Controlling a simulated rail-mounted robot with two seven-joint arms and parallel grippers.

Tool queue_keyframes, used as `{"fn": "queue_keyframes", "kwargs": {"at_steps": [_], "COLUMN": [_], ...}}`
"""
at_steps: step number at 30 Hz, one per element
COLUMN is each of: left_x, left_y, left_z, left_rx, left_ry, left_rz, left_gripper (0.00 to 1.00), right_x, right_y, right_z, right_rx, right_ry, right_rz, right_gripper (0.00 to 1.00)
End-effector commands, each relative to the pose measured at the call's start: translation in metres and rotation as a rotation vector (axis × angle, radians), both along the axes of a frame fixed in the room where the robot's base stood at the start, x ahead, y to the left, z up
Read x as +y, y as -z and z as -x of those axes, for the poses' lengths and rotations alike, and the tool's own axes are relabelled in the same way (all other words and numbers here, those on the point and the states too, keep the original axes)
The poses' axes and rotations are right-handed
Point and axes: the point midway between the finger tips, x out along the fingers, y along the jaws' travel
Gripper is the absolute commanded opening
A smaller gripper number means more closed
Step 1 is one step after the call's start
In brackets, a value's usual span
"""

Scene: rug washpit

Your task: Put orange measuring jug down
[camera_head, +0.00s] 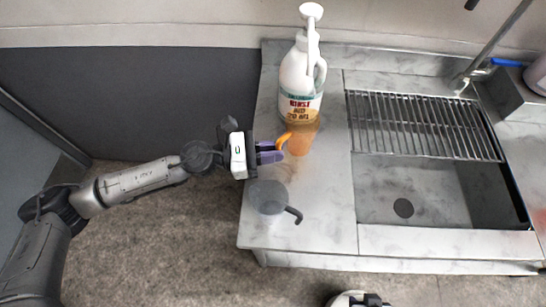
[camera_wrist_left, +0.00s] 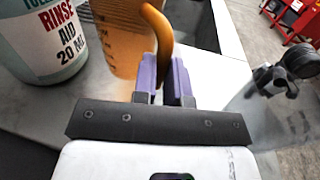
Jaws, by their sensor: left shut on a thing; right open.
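The orange measuring jug (camera_head: 301,138) is at the counter's left part, in front of the white rinse aid bottle (camera_head: 299,82). My left gripper (camera_head: 279,148) is shut on the jug's orange handle. My right gripper (camera_head: 360,300) shows only in part at the bottom edge of the head view.
A grey jug (camera_head: 266,197) with a dark handle stands on the counter (camera_head: 325,215), nearer than the orange jug. A sink (camera_head: 425,205) with a wire rack (camera_head: 425,125) lies to the right. The counter between the jugs and sink is clear.

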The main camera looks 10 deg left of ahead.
Motion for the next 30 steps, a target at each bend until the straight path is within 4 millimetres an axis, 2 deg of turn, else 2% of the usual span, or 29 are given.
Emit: {"fn": "queue_keyframes", "kwargs": {"at_steps": [3, 6, 20, 21, 28, 30], "left_x": [0.000, 0.000, 0.000, 0.000, 0.000, 0.000], "left_y": [0.021, 0.030, 0.036, 0.035, 0.034, 0.034], "left_z": [0.000, 0.000, 0.000, 0.000, 0.000, 0.000], "left_rx": [0.003, 0.002, 0.000, 0.000, 0.000, 0.000], "left_ry": [-0.001, 0.000, 0.000, 0.000, 0.000, 0.000], "left_rz": [0.001, 0.002, 0.000, 0.000, 0.000, 0.000], "left_gripper": [0.00, 0.00, 0.00, 0.14, 0.36, 0.38], "right_x": [0.000, -0.001, -0.003, -0.003, -0.002, -0.001], "right_y": [0.012, 0.016, 0.019, 0.018, 0.018, 0.018], "right_z": [0.000, 0.000, 0.001, 0.001, 0.001, 0.001], "right_rx": [0.000, 0.000, 0.001, 0.002, 0.001, 0.001], "right_ry": [-0.001, -0.002, -0.007, -0.006, -0.003, -0.003], "right_rz": [0.001, 0.004, 0.011, 0.010, 0.006, 0.004], "right_gripper": [0.43, 0.43, 0.43, 0.43, 0.43, 0.43]}}
